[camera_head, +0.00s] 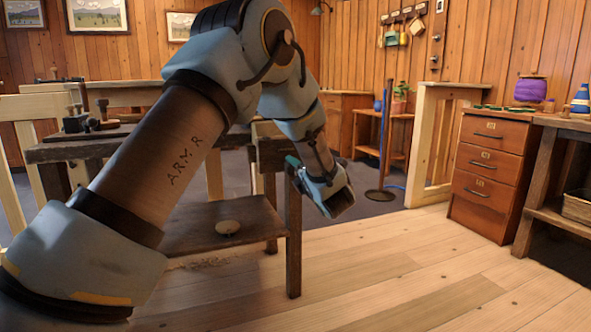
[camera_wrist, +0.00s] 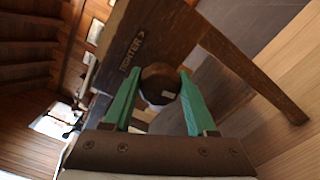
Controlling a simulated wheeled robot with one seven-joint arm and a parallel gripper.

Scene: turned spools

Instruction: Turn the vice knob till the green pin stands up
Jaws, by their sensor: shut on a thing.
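The vice knob (camera_wrist: 158,80) is a dark brown faceted knob with a small pale mark, on the side of a dark wooden bench (camera_head: 60,153). My gripper (camera_wrist: 161,76) has its two green fingers on either side of the knob, shut on it. In the wrist view the bench side (camera_wrist: 140,30) bears the word TIGHTER with an arrow beside the knob. In the head view my gripper (camera_head: 292,162) is at the bench's right end, and the knob is hidden there. I cannot make out the green pin in either view.
A dark pole stand (camera_head: 384,150) and a wooden gate (camera_head: 430,140) stand behind. A drawer cabinet (camera_head: 487,180) is at the right. The plank floor in front is clear.

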